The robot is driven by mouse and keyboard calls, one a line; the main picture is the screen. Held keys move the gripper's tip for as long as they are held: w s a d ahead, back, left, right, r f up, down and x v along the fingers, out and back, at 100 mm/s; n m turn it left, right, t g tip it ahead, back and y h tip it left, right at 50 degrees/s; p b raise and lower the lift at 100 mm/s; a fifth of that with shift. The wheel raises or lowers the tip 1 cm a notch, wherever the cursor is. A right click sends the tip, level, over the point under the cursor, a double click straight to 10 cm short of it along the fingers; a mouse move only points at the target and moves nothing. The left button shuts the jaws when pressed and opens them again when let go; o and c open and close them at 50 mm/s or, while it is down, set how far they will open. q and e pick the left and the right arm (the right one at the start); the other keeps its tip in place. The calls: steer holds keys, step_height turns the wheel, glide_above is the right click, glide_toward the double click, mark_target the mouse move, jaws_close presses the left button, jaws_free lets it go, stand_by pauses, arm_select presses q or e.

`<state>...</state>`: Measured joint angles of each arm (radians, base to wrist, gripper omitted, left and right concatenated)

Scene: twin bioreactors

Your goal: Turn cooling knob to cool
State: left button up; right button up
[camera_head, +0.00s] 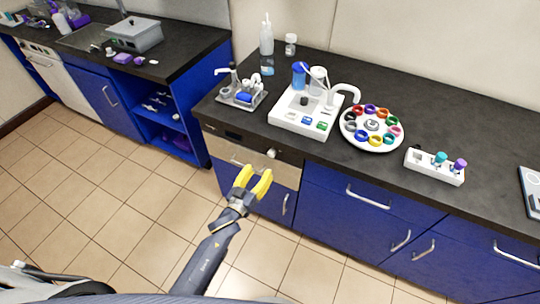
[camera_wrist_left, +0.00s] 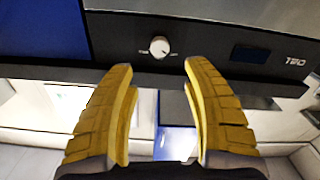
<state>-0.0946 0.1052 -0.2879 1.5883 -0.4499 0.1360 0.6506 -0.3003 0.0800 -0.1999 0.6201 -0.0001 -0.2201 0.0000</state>
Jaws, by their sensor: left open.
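A round white knob (camera_head: 272,153) sits on the dark strip of the appliance front (camera_head: 268,171) under the counter. In the left wrist view the knob (camera_wrist_left: 159,47) has a dark pointer mark on its face and small labels on either side. My left gripper (camera_head: 253,181) is open and empty, with yellow fingers pointing toward the panel. In the left wrist view the fingertips (camera_wrist_left: 160,67) are spread on either side of the knob's line, and the knob shows beyond them in the gap, apparently untouched. My right gripper is not in view.
A small dark display (camera_wrist_left: 265,54) is on the same panel. A handle bar (camera_wrist_left: 60,73) runs across the appliance below the knob. The counter (camera_head: 225,112) above holds a white device (camera_head: 290,120) and a round rack (camera_head: 355,142). The tiled floor is clear.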

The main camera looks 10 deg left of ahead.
mark_target(270, 155)
arm_select(q)
steer(key=x, duration=0.9)
steer(key=shift+w, duration=0.1)
steer(key=shift+c, duration=0.4)
jaws_close()
